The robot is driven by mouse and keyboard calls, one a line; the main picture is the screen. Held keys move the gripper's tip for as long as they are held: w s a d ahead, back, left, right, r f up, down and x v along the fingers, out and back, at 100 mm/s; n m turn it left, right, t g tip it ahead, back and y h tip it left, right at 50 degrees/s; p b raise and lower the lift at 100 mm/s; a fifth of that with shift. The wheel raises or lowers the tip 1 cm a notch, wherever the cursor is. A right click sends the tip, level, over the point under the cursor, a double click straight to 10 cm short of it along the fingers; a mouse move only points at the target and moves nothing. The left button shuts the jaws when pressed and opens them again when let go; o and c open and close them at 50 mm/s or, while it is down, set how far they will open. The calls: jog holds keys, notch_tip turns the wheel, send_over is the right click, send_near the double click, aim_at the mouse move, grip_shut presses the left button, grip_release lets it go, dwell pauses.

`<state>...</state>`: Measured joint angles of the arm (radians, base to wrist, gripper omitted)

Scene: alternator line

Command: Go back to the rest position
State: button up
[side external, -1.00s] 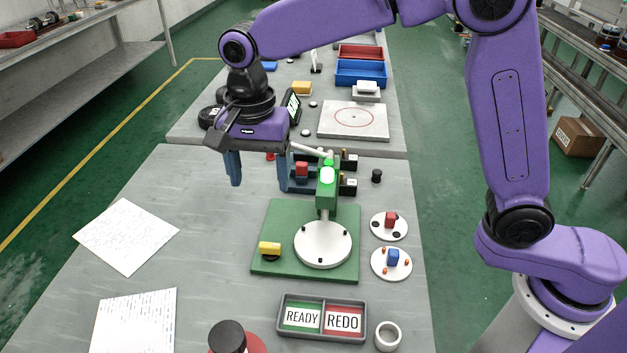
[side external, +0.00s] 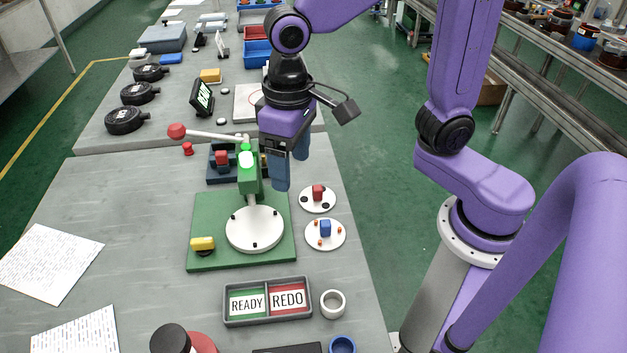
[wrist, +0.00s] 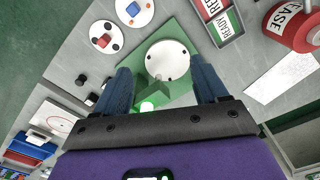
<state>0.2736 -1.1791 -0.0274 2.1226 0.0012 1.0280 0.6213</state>
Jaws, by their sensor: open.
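My gripper (side external: 291,170) is open, with two blue fingers pointing down. In the side external view it hangs in the air just right of the green press post (side external: 249,178), with nothing between its fingers. In the wrist view my gripper (wrist: 161,70) frames the white round plate (wrist: 170,60) of the green fixture below. The press has a lit green lamp (side external: 246,158) and a white lever with a red ball (side external: 177,131) pointing left. My fingers hide part of the dark blue block holder (side external: 222,172) behind the post.
Right of the fixture are two white discs, one with a red block (side external: 317,192), one with a blue block (side external: 325,228). A READY/REDO tray (side external: 267,316) and a white ring (side external: 333,303) lie in front. Papers (side external: 45,262) lie left; black round parts (side external: 125,120) stand behind.

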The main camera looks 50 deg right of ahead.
jog(key=s+d+f+n, duration=0.3)
jog(key=s+d+n, duration=0.6)
jog(key=s+d, duration=0.3)
jog(key=shift+s, duration=0.55)
